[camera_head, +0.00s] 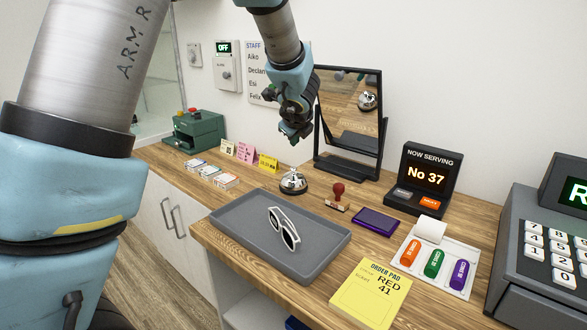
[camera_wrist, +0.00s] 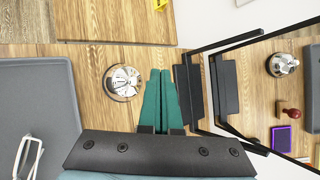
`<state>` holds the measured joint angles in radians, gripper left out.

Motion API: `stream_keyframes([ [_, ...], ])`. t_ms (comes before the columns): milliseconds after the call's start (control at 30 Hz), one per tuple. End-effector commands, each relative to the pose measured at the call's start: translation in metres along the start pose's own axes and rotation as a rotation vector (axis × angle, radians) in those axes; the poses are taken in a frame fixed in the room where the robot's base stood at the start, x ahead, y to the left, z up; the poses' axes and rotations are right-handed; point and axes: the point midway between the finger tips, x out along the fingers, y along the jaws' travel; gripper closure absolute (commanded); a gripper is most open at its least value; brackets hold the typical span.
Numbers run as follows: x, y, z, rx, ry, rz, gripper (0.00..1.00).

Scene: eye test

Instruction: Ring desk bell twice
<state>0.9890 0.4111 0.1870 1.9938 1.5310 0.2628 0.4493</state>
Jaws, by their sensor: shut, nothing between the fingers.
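The desk bell (camera_head: 293,182) is a silver dome on a wooden counter, behind the grey tray. In the wrist view the bell (camera_wrist: 122,82) lies just left of my fingertips, with a small gap in the picture. My gripper (camera_head: 295,138) hangs above the counter over the bell, in front of the mirror, and does not touch the bell. In the wrist view its green fingers (camera_wrist: 161,75) are together with nothing between them.
A black-framed mirror (camera_head: 350,172) stands close behind my gripper and reflects the bell. A grey tray (camera_head: 235,225) with white sunglasses (camera_head: 284,228) lies in front. A red-handled stamp (camera_head: 338,195) and purple ink pad (camera_head: 376,221) lie to the right.

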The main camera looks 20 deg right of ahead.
Motion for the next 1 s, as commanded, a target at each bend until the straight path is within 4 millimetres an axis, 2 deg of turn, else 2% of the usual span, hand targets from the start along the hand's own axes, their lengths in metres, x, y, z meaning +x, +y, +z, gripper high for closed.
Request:
stream_keyframes([
  [667, -0.001, -0.003, 0.002, -0.011, -0.009, 0.005, 1.0],
  [1000, -0.016, -0.028, 0.02, -0.251, -0.191, 0.163, 1.0],
])
